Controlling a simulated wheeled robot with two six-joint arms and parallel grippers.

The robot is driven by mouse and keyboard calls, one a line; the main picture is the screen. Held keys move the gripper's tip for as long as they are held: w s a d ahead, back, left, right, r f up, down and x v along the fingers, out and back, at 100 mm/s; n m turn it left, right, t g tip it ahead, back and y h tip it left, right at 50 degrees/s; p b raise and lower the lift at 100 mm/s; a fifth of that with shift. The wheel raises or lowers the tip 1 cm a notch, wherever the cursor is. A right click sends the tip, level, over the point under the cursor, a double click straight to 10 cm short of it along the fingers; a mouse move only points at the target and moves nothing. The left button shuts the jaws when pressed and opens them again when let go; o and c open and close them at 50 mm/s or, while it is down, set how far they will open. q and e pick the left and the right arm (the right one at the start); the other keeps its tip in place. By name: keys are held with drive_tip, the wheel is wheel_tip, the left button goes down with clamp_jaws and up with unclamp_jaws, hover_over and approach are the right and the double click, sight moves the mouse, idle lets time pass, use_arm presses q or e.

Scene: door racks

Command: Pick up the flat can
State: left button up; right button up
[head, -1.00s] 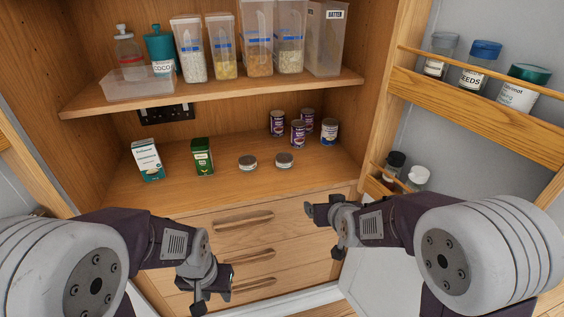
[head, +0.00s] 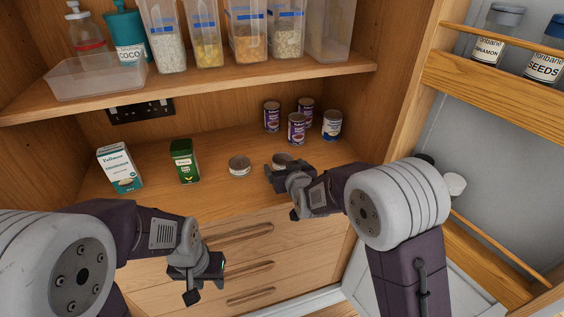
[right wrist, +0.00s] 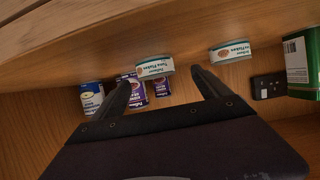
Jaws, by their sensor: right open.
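Two flat cans stand on the cupboard's lower shelf in the head view. The left flat can (head: 239,167) is in clear view; the right flat can (head: 282,159) is partly hidden behind my right gripper (head: 280,173). One tuna can (right wrist: 154,66) lies just beyond and between the open fingertips of my right gripper (right wrist: 161,77), not visibly gripped. The other tuna can (right wrist: 231,52) is to the right of the fingers. My left gripper (head: 203,283) hangs open and empty in front of the drawers.
Behind the flat cans stand several taller cans (head: 297,129). A green box (head: 185,162) and a white-and-teal carton (head: 120,169) stand to the left. The upper shelf (head: 200,84) overhangs with jars. The open door's rack (head: 500,93) is at right.

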sight(284, 162)
drive_tip(key=x, duration=0.4)
drive_tip(key=shift+w+d+r, duration=0.1)
drive_tip(key=shift+w+d, duration=0.2)
drive_tip(key=shift+w, duration=0.2)
drive_tip(key=shift+c, duration=1.4)
drive_tip(key=shift+r, duration=0.1)
drive_tip(key=c, duration=1.2)
drive_tip(key=shift+r, duration=0.5)
drive_tip(key=shift+c, duration=0.2)
wheel_tip(284, 162, up, 3)
drive_tip(key=shift+f+p, duration=0.1)
drive_tip(key=shift+p, duration=0.35)
drive_tip(key=d+r+p, duration=0.2)
drive_tip(key=d+r, duration=0.5)
drive_tip(key=d, duration=0.4)
drive_tip(key=shift+d, duration=0.35)
